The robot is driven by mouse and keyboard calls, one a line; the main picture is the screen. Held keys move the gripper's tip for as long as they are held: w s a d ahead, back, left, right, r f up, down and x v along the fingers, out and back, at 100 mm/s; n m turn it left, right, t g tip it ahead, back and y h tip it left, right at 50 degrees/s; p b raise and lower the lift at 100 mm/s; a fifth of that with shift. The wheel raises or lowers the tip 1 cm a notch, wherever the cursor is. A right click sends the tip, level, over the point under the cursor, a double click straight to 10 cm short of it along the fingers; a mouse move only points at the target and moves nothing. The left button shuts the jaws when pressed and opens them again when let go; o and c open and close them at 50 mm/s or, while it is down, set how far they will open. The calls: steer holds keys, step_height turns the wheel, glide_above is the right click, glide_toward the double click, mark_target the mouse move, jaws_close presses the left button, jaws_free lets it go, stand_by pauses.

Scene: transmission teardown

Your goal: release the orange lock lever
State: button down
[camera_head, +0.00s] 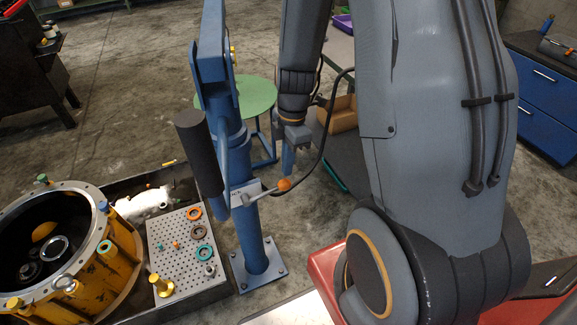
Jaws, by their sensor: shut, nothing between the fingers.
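The orange lock lever is a short metal arm with an orange knob (284,184) at its right end. It sits low on the blue crane post (255,235), by a small marked plate, and sticks out to the right and slightly up. My gripper (294,143) hangs from my arm above the orange knob in the picture, apart from it as far as I can tell. It looks shut and holds nothing. Its fingertips are small and hard to make out here.
A yellow gearbox housing (118,268) stands at the lower left, beside a perforated tray (178,236) with small parts. A dark grey cylinder (198,152) hangs by the post. A green round stool (250,96) and a cardboard box (343,116) stand behind.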

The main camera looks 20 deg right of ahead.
steer(key=d+r, duration=0.4)
steer(key=r, duration=0.7)
steer(key=shift+w+d, duration=0.2)
steer(key=shift+w, duration=0.2)
steer(key=s+a+r+m, duration=0.2)
steer(key=s+a+m, duration=0.2)
steer(key=m, duration=0.5)
steer(key=s+a+r+m+h, duration=0.1)
steer(key=s+a+r+m, duration=0.1)
steer(key=s+a+m, duration=0.2)
steer(key=s+m, duration=0.3)
steer(key=m, duration=0.2)
steer(key=shift+t+p, duration=0.3)
steer(key=shift+p, duration=0.05)
